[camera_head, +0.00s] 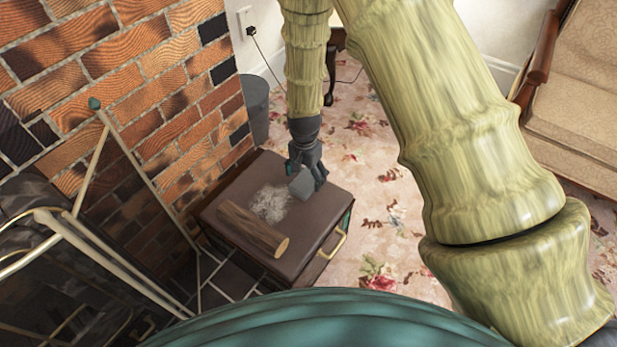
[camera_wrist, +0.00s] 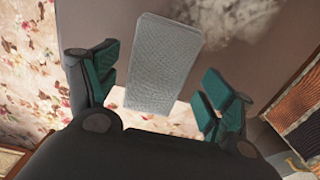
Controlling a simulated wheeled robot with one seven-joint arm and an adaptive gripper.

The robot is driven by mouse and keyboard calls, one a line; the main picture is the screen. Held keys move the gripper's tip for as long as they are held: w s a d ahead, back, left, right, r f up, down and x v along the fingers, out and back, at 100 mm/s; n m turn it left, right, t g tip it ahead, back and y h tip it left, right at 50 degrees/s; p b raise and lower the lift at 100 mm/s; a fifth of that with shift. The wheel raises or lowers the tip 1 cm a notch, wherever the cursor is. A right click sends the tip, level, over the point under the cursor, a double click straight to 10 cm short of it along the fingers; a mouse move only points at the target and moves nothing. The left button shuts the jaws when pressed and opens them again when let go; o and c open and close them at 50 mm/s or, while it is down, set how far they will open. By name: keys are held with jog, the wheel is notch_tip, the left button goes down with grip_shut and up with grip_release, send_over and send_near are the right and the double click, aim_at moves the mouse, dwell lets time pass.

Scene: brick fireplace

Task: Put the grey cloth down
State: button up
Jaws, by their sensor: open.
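The grey cloth (camera_head: 301,183) looks like a small, flat, folded rectangle with a woven texture. It lies at the far right edge of the brown box lid (camera_head: 308,228). In the wrist view the cloth (camera_wrist: 162,62) sits between my fingers, with clear gaps on both sides. Its near end reaches past the lid's edge over the carpet. My gripper (camera_head: 306,168) is open and points down around the cloth; its teal finger pads show in the wrist view (camera_wrist: 162,88). I cannot tell whether the cloth's underside fully touches the lid.
A split log (camera_head: 253,229) and a whitish ash patch (camera_head: 270,204) are on the lid. A brass fire screen (camera_head: 95,165) and brick wall (camera_head: 150,85) stand left. A grey bin (camera_head: 256,105) is behind the box. Floral carpet (camera_head: 375,200) lies open to the right, before a sofa (camera_head: 575,110).

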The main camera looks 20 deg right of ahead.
aim_at(307, 179)
notch_tip(307, 179, up, 10)
jog(key=p, duration=0.3)
jog(key=shift+f, duration=0.15)
dwell(0.3)
